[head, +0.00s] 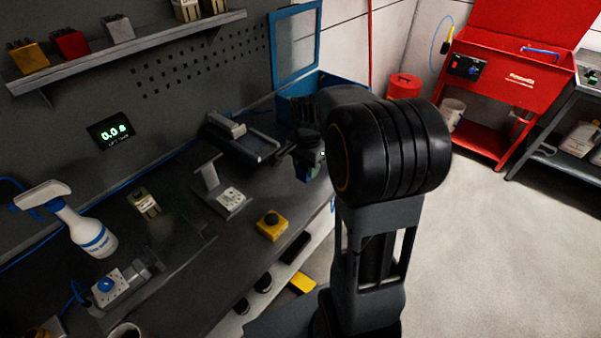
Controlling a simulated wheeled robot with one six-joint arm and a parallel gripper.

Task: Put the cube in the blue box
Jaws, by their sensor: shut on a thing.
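My gripper (307,162) is beyond my arm, near the back right end of the dark bench. It is shut on the small cube (305,174), which shows blue and green faces under the gripper. The fingers are small and dark, so the exact grip is hard to see. The blue box (283,109) stands behind the gripper at the far end of the bench, with its framed lid raised. My arm hides part of the box, and its inside is mostly hidden. The cube appears in front of the box, outside it.
A dark grey fixture (240,137) lies left of the gripper. A grey stand (222,190), a yellow button box (271,225) and a spray bottle (82,225) are on the bench. A shelf (130,52) hangs above. A red wash station (505,75) stands at right.

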